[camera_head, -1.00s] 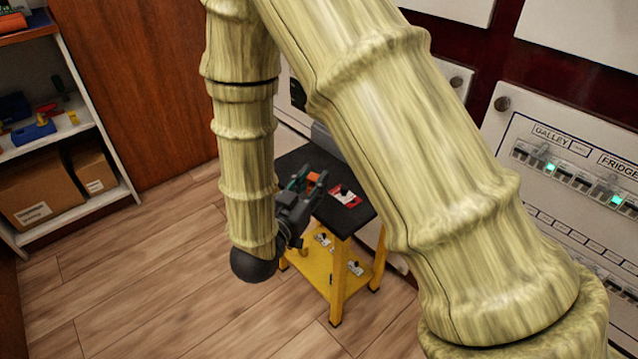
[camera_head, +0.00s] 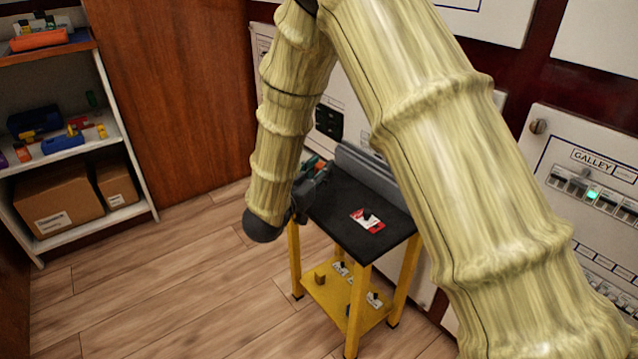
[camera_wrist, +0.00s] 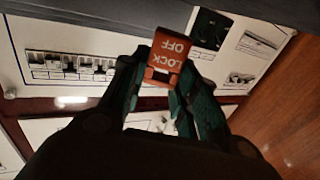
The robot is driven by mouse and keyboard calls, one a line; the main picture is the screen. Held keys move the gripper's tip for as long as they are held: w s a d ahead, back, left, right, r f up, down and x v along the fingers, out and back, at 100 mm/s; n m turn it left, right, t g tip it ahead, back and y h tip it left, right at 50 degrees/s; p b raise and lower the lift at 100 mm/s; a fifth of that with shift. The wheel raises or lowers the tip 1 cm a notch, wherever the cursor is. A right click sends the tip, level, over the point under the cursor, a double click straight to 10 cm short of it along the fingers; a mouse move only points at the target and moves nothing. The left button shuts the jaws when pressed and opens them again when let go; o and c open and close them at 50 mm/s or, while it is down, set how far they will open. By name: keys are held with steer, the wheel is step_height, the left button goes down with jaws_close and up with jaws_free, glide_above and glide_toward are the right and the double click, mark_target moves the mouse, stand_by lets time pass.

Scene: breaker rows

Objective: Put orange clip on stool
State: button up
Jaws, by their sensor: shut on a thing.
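The orange clip (camera_wrist: 168,58), marked "LOCK OFF", is between the fingertips of my gripper (camera_wrist: 158,82) in the wrist view. My gripper is shut on it. In the head view my gripper (camera_head: 312,177) is at the far left edge of the stool, partly hidden behind my arm; the clip is mostly hidden there. The stool (camera_head: 338,213) has a black top and yellow legs. I cannot tell the height of the clip above the top.
A red and white card with a black piece (camera_head: 367,221) lies on the stool top. Small items sit on its yellow lower shelf (camera_head: 335,300). A grey ledge (camera_head: 370,175) and breaker panels (camera_head: 590,190) stand behind. A shelf unit with boxes (camera_head: 60,207) is at left.

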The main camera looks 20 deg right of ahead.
steer(key=shift+w+f, duration=0.1)
steer(key=shift+w, duration=0.3)
step_height(320, 180, down, 4)
steer(key=shift+r+b, duration=0.25)
steer(key=shift+b, duration=1)
steer(key=shift+r, duration=0.1)
steer(key=o, duration=1)
steer(key=shift+c, duration=0.2)
